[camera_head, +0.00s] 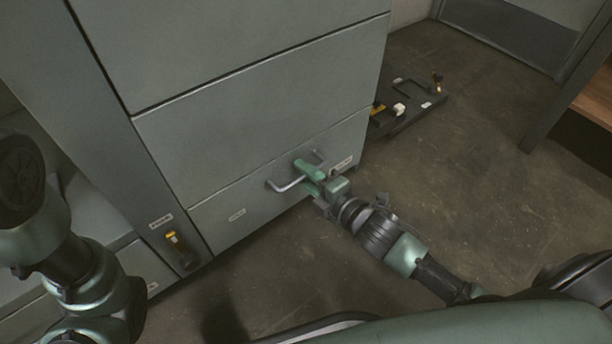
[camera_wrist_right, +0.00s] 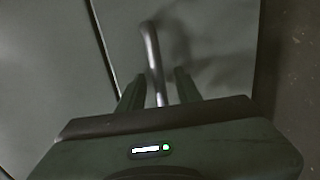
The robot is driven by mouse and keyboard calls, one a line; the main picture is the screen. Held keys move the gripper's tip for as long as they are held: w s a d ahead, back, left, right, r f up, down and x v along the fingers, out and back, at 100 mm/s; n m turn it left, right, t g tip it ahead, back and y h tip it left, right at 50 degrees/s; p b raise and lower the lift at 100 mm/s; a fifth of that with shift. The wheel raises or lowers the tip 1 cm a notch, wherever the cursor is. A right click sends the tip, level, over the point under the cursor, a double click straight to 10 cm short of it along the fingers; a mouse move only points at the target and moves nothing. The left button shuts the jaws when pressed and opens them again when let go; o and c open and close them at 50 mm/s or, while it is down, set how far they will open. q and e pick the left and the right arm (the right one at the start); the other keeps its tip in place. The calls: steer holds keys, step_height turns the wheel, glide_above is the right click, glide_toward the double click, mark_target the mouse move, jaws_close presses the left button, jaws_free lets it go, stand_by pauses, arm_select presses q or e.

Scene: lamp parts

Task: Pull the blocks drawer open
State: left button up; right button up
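The grey-green bottom drawer (camera_head: 235,195) of a metal cabinet has a bar handle (camera_head: 288,186) and small labels whose text I cannot read. Its front looks flush with the cabinet. My right gripper (camera_head: 308,178) is at the handle, near the drawer's right end. In the right wrist view the handle (camera_wrist_right: 152,50) runs between the two fingers of the gripper (camera_wrist_right: 160,92), with gaps on both sides, so the gripper is open around it. Part of the handle is hidden by the fingers. My left arm shows at the left edge; its gripper is out of view.
A dark flat tray or base (camera_head: 415,105) with small yellow and white parts lies on the floor beyond the cabinet's right side. The concrete floor (camera_head: 470,190) to the right is clear.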

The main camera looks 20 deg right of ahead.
jaws_close()
stand_by(1.4)
